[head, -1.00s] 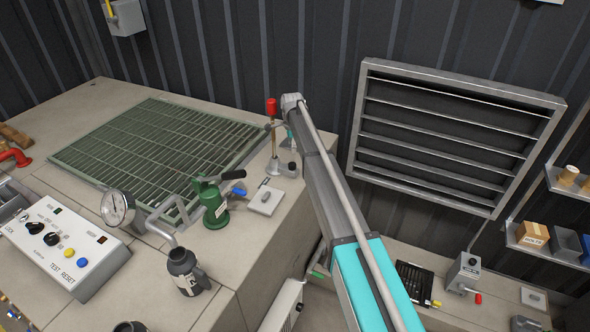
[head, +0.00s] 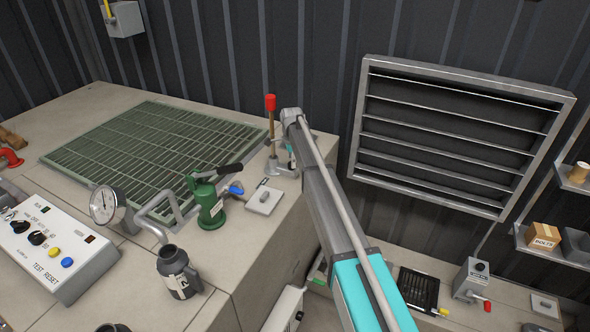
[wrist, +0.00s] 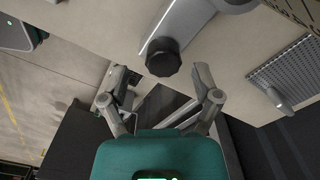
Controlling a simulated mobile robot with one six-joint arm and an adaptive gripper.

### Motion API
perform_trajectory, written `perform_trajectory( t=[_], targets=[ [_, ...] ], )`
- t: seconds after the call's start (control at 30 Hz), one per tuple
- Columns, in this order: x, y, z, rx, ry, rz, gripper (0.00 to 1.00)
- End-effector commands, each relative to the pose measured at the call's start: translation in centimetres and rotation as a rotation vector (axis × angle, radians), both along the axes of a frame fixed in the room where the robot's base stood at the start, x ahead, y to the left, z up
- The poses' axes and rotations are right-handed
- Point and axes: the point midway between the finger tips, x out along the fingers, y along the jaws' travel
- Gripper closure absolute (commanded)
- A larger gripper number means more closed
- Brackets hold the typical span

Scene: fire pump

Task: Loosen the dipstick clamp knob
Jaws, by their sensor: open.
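The black faceted clamp knob (wrist: 163,57) sits at the end of a grey metal bracket (wrist: 190,22) in the wrist view. My gripper (wrist: 161,74) is open, its two grey fingers spread to the left and right just below the knob in the picture. Nothing is between the fingers, and I cannot tell whether they touch the knob. In the head view, a rod with a red top (head: 271,103), probably the dipstick, stands upright beside my arm's end. My arm hides most of my gripper there, and I cannot make out the knob.
A green pump-like can (head: 207,203) and a small grey plate (head: 264,200) stand near the bench edge. A grey bottle (head: 178,272), a gauge (head: 107,206) and a control box (head: 58,250) are farther left. A louvred vent (head: 455,135) is on the wall to the right.

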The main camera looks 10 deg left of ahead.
Motion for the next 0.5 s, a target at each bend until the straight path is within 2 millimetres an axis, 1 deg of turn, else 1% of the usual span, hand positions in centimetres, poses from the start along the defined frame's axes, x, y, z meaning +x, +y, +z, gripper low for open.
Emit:
perform_trajectory(
  t=[0.03,0.2,0.5],
  targets=[
    [0.0,0.0,-0.8,0.0,0.0,0.0,0.19],
    [0.0,0.0,-1.6,0.0,0.0,0.0,0.19],
    [0.0,0.0,-2.1,0.0,0.0,0.001,0.19]
  ],
)
